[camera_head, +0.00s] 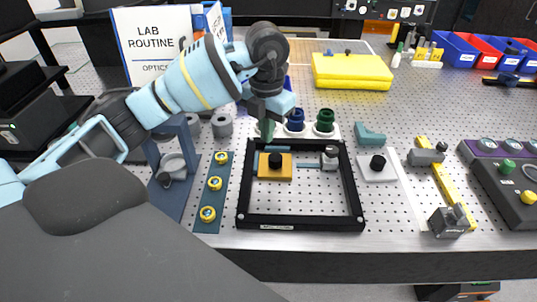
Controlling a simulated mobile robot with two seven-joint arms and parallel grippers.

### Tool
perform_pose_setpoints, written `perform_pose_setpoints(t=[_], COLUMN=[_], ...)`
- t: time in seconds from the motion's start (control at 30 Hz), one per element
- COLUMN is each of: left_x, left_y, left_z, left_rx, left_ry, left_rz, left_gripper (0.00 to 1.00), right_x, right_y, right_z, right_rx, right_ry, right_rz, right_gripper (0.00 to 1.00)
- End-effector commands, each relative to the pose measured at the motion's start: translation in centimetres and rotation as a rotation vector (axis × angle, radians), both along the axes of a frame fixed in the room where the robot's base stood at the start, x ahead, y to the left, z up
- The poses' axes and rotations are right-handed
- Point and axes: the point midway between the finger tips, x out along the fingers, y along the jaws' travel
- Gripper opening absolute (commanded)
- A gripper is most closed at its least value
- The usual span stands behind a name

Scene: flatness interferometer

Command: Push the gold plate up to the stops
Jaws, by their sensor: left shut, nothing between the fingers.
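The gold plate (285,173) lies inside a black rectangular frame (246,200), towards its back left, with a black knob (275,160) on top. A teal bar (275,149) lies just behind the plate and a thin blue-grey bar (308,165) reaches from its right side to a grey post (330,153). I cannot tell which of these are the stops or whether the plate touches them. My left gripper (266,132) is shut and empty, pointing down just behind the frame's back left part, apart from the plate. My right gripper is not in view.
A strip with gold rings (214,183) lies left of the frame. A white plate with a black knob (378,168) lies right of it. Blue (295,120) and green (324,121) knobbed pieces stand behind it. A yellow case (352,70) lies farther back.

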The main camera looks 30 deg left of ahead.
Motion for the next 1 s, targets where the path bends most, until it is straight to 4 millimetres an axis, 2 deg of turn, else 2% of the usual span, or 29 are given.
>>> perform_pose_setpoints(t=[0.17,0.4,0.6,0.8,1.0], left_x=[-0.1,-0.1,0.0,0.0,0.0], left_y=[0.0,0.0,0.0,0.0,0.0], left_z=[-2.0,-6.1,-8.7,-9.8,-9.8], left_rx=[0.001,0.001,0.000,0.000,0.000], left_ry=[0.004,0.005,0.002,0.001,0.000], left_rz=[0.000,0.000,-0.001,-0.002,-0.002], left_gripper=[0.00,0.00,0.00,0.00,0.00], right_x=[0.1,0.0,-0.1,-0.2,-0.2], right_y=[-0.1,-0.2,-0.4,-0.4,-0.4], right_z=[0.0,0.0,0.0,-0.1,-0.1], right_rx=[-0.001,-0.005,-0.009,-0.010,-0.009], right_ry=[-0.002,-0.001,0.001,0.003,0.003], right_rz=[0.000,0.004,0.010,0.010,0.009], right_gripper=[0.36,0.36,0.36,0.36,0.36])
